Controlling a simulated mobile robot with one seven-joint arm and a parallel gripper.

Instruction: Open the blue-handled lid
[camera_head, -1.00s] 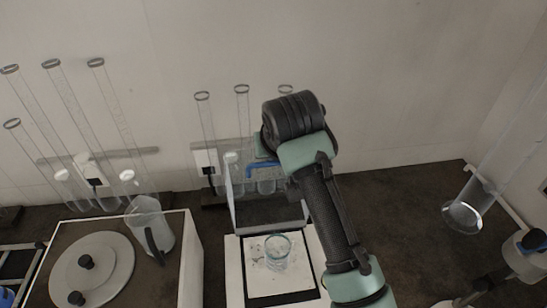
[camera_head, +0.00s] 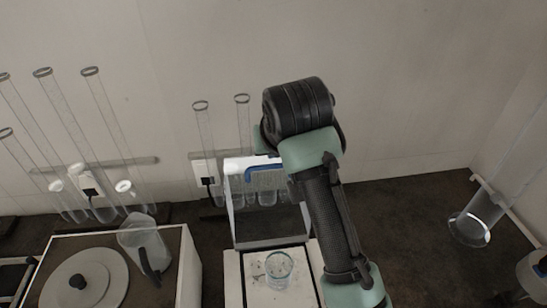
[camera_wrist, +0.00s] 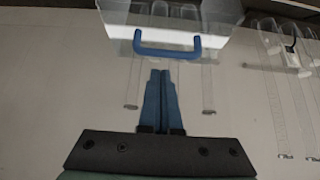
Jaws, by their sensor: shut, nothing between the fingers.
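The lid (camera_head: 235,200) is a clear panel with a pale frame. It stands raised, roughly upright, at the back of a white unit (camera_head: 233,280) on the bench. Its blue handle (camera_head: 262,168) is near its top edge, just left of my arm. In the wrist view, the blue handle (camera_wrist: 168,51) lies just beyond the fingertips of my gripper (camera_wrist: 162,73). The fingers are together and empty, with a small apparent gap to the handle. In the head view my fingers are hidden behind my wrist.
A glass beaker (camera_head: 278,270) stands on the white unit's plate. To the left are a clear jug (camera_head: 140,238) and a round disc with a black knob (camera_head: 85,285). Tall glass tubes stand along the back wall.

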